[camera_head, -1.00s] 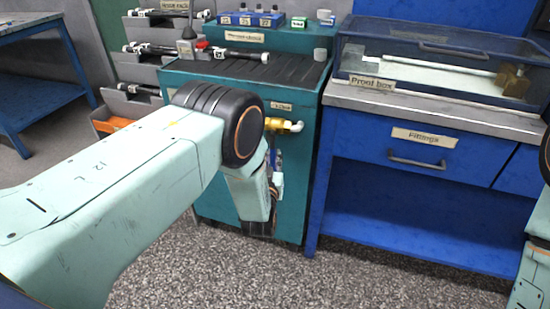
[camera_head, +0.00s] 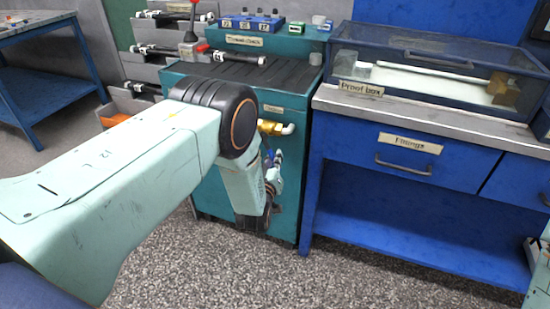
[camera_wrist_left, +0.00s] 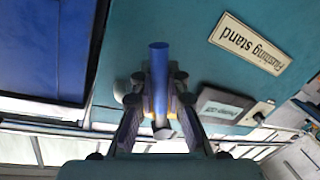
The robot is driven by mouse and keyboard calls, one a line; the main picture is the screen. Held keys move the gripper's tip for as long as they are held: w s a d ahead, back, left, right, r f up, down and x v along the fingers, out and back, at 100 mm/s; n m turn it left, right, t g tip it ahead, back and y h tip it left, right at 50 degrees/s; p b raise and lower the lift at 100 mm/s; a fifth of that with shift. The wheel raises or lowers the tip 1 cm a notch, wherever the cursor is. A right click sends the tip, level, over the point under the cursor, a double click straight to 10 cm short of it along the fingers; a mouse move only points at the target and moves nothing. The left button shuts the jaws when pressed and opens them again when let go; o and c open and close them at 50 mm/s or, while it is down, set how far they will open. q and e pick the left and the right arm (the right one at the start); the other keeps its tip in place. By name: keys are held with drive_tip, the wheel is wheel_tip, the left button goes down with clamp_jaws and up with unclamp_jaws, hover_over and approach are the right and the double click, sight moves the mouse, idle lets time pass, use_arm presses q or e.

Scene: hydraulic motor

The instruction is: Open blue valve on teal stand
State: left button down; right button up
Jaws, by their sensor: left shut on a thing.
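The teal stand (camera_head: 282,180) is in the middle of the head view. A brass valve body (camera_head: 270,127) with a white elbow sticks out of its front. The blue valve handle (camera_wrist_left: 158,82) shows in the left wrist view between the fingers of my left gripper (camera_wrist_left: 159,95), which is shut on it. In the head view my left gripper (camera_head: 273,170) is low beside the stand's front, under the brass fitting and partly hidden by my forearm. The stand's label (camera_wrist_left: 252,44) appears upside down in the wrist view. Only a bit of my right arm shows at the right edge.
A blue bench (camera_head: 320,200) with a drawer (camera_head: 408,158) and a clear proof box (camera_head: 435,70) stands close on the right. A grey rack (camera_head: 150,70) is behind at left, and a blue table (camera_head: 40,75) further left. The speckled floor in front is clear.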

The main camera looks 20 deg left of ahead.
use_arm(q)
drive_tip(key=shift+s+d+r+n+g+p, duration=0.15)
drive_tip(key=shift+d+r+n+p, duration=0.05)
drive_tip(key=shift+d+n+p, duration=0.35)
drive_tip(key=shift+s+d+r+n+g+p, duration=0.15)
drive_tip(key=shift+d+n+p, duration=0.2)
drive_tip(key=shift+n, duration=0.3)
wheel_tip(320, 180, up, 6)
drive_tip(key=d+n+h+p, duration=0.2)
drive_tip(key=n+h+p, duration=0.1)
drive_tip(key=n+p, duration=0.4)
drive_tip(key=shift+d+n+g, duration=0.3)
drive_tip(key=shift+d+n, duration=0.05)
drive_tip(key=shift+n, duration=0.45)
drive_tip(key=shift+w+f, duration=0.1)
drive_tip(key=c, duration=1.4)
unclamp_jaws()
drive_tip(key=shift+r, duration=0.2)
drive_tip(key=shift+o, duration=0.3)
drive_tip(key=shift+w, duration=0.1)
